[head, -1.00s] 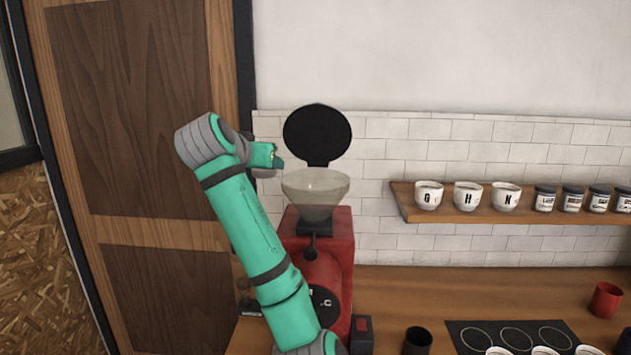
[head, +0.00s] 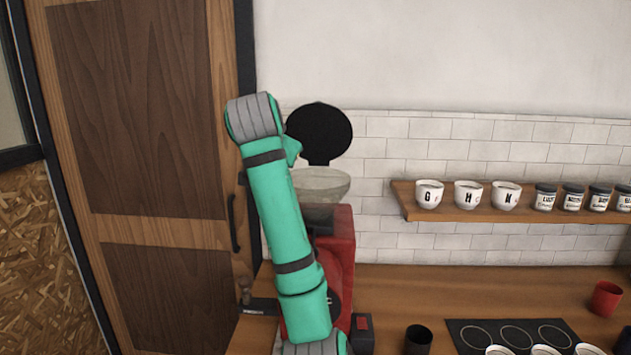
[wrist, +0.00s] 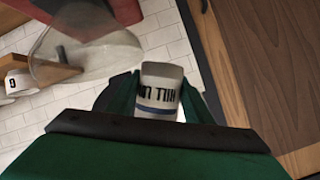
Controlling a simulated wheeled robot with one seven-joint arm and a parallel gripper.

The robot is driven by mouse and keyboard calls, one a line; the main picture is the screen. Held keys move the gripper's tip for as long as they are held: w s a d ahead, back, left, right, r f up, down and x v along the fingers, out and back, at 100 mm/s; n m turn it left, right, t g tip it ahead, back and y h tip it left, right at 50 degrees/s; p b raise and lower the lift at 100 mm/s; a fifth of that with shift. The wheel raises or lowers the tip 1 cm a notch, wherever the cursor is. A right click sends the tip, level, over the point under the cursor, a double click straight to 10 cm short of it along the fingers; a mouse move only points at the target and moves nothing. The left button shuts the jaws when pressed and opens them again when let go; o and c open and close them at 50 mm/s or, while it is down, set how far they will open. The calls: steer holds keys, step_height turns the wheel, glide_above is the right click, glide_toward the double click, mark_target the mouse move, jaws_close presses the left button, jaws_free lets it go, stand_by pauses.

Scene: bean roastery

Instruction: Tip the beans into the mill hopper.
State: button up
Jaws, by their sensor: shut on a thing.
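My gripper (wrist: 156,100) is shut on a white cup (wrist: 160,82) with dark lettering and a blue band. The cup's inside is not visible, so I cannot tell what it holds. In the head view my arm hides the gripper and the cup. The red mill (head: 343,250) stands on the counter, partly behind my arm. Its clear hopper (head: 325,187) sits on top, with the round black lid (head: 320,132) standing open behind it. In the wrist view the hopper (wrist: 85,62) is left of the cup and apart from it in the picture.
A wall shelf (head: 480,212) on the right holds lettered cups (head: 466,194) and dark-lidded jars (head: 572,197). On the counter are a black cup (head: 418,340), a red cup (head: 606,298) and a black mat (head: 470,333) with circles. A wooden door (head: 135,170) is at left.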

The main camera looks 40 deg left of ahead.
steer(key=shift+w+d+r, duration=0.15)
steer(key=shift+w+d+f+m+g+y, duration=0.4)
steer(key=shift+d+m+y, duration=0.1)
steer(key=shift+m, duration=0.3)
steer(key=shift+d+r+m+y, duration=0.1)
steer(key=shift+r+m+y, duration=0.2)
steer(key=shift+r+m, duration=0.15)
steer(key=shift+f+m+g+y, duration=0.4)
steer(key=shift+m+y, duration=0.1)
steer(key=shift+m, duration=0.15)
steer(key=shift+r+m+g+y+p, duration=0.4)
steer(key=shift+r+m+y, duration=0.5)
steer(key=shift+m, duration=0.2)
steer(key=shift+w+d+f+m, duration=0.3)
steer(key=shift+w+d+f, duration=0.05)
steer(key=shift+w+d, duration=0.05)
steer(key=shift+w+d+f+m+y, duration=0.2)
steer(key=shift+d+f+m+y, duration=0.15)
steer(key=shift+m+y, duration=0.2)
steer(key=shift+p, duration=0.35)
steer(key=shift+f+m+y, duration=0.1)
steer(key=shift+m+y, duration=0.15)
steer(key=shift+m, duration=0.1)
